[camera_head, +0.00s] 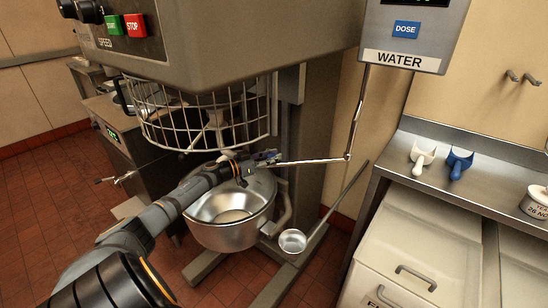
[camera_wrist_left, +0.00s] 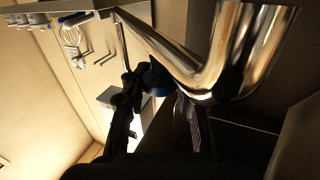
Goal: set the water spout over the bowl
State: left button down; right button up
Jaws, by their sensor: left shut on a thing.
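The water spout (camera_head: 315,161) is a thin shiny pipe. It drops from the grey WATER dosing box (camera_head: 400,30), bends at an elbow and runs left. My left gripper (camera_head: 264,157) is shut on the spout near its left end. In the picture this end lies above the back right rim of the steel mixer bowl (camera_head: 237,228); the exact depth is hard to judge. My arm covers part of the bowl's rim. In the left wrist view the spout (camera_wrist_left: 190,65) looms large and bent just beyond my dark fingers (camera_wrist_left: 158,95). My right gripper does not show.
The mixer's wire guard (camera_head: 200,118) hangs just above my left gripper. A long-handled metal ladle (camera_head: 292,242) stands right of the bowl.

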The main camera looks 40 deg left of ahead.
pick_arm(q)
jog(key=c, duration=1)
grip_release()
jog(key=shift+s+a, duration=0.2)
jog(key=shift+a, duration=0.1)
jog(key=shift+w+d+r, duration=0.1)
jog(key=shift+w+d, duration=0.05)
notch_tip(320, 180, up, 10)
jog(key=shift+f, duration=0.1)
